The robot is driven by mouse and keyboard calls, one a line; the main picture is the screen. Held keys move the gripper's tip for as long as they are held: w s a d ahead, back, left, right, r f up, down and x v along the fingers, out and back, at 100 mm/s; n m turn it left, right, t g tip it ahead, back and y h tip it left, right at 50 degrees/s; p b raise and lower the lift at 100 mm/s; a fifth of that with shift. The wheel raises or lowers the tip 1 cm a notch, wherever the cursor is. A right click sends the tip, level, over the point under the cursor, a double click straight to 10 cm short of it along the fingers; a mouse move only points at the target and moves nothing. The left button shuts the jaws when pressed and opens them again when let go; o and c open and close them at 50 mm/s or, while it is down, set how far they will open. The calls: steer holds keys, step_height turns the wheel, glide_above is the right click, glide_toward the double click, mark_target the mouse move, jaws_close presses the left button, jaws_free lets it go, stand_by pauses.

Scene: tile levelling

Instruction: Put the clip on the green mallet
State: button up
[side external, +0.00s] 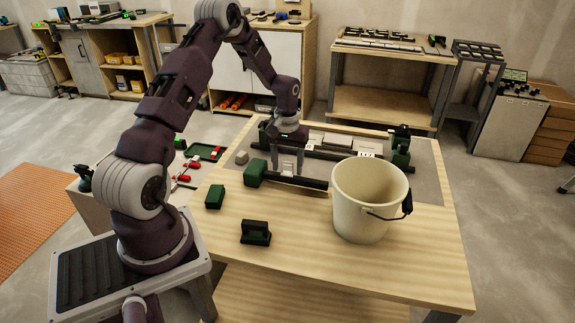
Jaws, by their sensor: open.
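The green mallet lies on the table, with its dark green head (255,173) at the left and its black handle (308,182) reaching right. My gripper (287,174) points down at the mallet handle, close to the head; its fingers are open. I cannot tell whether they touch the handle, and I see nothing held between them. No clip can be picked out for certain; small white pieces (367,149) on the grey work area behind the bucket may be clips.
A cream bucket (361,215) stands right of the mallet. A green block (215,196) and a black-and-green float (256,233) lie in front. A small grey block (242,157) sits behind the mallet head. The front right of the table (420,262) is clear.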

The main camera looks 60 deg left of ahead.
mark_target(288, 174)
step_height(288, 174, up, 12)
steer(key=s+d+r+m+t+y, duration=0.1)
steer(key=s+d+r+m+t, duration=0.2)
steer(key=d+r, duration=0.9)
steer(key=s+d+r+m+t, duration=0.1)
steer(key=s+d+r+m, duration=0.1)
steer(key=s+d, duration=0.5)
steer(key=s+d+r+m+t+h, duration=0.1)
steer(key=s+d+m, duration=0.3)
steer(key=s, duration=0.9)
steer(key=d+r, duration=0.1)
steer(key=d, duration=0.1)
steer(key=shift+s+d+t, duration=0.3)
steer(key=shift+s+d, duration=0.05)
steer(key=shift+d, duration=0.05)
steer(key=shift+o, duration=0.3)
steer(key=shift+r, duration=0.1)
